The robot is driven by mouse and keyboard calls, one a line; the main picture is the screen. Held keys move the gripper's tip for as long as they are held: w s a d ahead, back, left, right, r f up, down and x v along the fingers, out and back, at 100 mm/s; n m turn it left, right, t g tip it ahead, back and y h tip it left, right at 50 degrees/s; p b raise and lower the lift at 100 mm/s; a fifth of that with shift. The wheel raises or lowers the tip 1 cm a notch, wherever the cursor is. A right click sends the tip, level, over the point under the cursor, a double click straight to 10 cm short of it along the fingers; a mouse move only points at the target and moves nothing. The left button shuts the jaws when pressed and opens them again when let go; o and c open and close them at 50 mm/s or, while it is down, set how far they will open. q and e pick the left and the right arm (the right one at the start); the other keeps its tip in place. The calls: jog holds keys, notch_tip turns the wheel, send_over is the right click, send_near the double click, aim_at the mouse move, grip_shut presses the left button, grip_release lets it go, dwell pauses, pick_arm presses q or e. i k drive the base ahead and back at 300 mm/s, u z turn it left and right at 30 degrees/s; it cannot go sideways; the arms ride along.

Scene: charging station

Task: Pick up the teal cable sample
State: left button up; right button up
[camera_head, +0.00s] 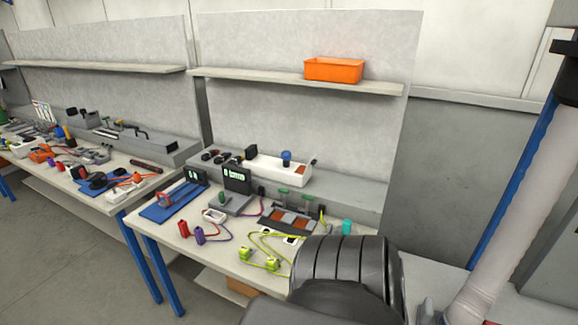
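A small teal piece (347,227), which looks like the teal cable sample, is at the right end of the nearer workbench (223,262), by the grey raised ledge. It looks upright and short. A dark ribbed part, likely one of my arm links, covers the bench's front right corner just below it. Neither of my grippers can be made out in the head view. Nothing is seen touching the teal piece.
Red (184,229) and purple (199,235) cable samples lie at the bench's left, yellow-green connectors (245,253) at its front. A blue mat (172,205) and a meter (237,180) stand behind. An orange bin (333,70) sits on the shelf. A second cluttered bench (110,192) is left.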

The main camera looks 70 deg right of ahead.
aim_at(347, 223)
jog(key=u, duration=0.1)
jog(key=i, duration=1.3)
jog(key=z, duration=2.35)
